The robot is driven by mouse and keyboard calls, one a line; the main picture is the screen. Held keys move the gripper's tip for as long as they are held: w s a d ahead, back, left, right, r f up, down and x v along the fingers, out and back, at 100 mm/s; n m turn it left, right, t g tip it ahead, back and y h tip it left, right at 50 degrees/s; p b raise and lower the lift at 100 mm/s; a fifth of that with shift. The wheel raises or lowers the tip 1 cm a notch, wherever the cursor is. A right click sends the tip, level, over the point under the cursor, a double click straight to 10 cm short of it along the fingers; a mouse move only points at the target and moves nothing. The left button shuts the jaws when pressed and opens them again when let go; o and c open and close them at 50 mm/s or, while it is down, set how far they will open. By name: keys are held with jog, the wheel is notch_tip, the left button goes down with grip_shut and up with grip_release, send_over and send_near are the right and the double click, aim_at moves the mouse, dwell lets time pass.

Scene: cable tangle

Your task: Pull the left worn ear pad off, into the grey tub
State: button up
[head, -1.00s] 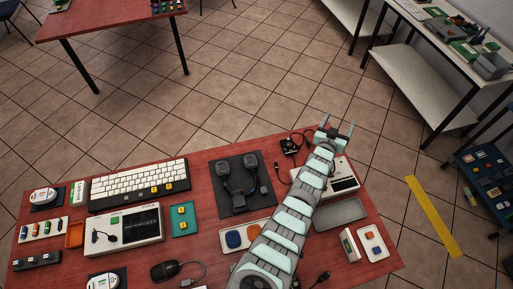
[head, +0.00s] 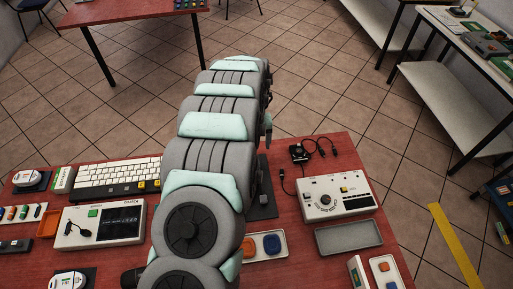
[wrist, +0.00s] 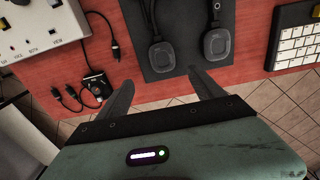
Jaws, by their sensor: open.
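The headset lies on a dark mat (wrist: 180,14) near the table edge in the wrist view. Its two dark ear cups with pads show there: one pad (wrist: 162,55) at mid-picture and the other pad (wrist: 217,43) to its right, on the keyboard side. My gripper (wrist: 162,76) is open and empty, its fingertips apart just short of the ear cups in the picture; I see no contact. In the head view my arm hides the headset and my gripper, leaving only a strip of the mat (head: 263,206). The grey tub (head: 348,237) looks empty, right of the mat.
A white tray (head: 283,250) with a blue and an orange pad stands left of the tub. A white control box (head: 337,197) and a small black device with cables (head: 299,153) lie behind the tub. A keyboard (head: 110,178) is left of my arm.

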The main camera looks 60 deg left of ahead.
jog(key=f, duration=0.7)
jog(key=s+f, duration=0.1)
jog(key=f, duration=0.2)
jog(key=shift+d+f, duration=0.3)
jog(key=shift+w, duration=0.1)
jog(key=shift+r, duration=0.1)
jog(key=c, duration=1.4)
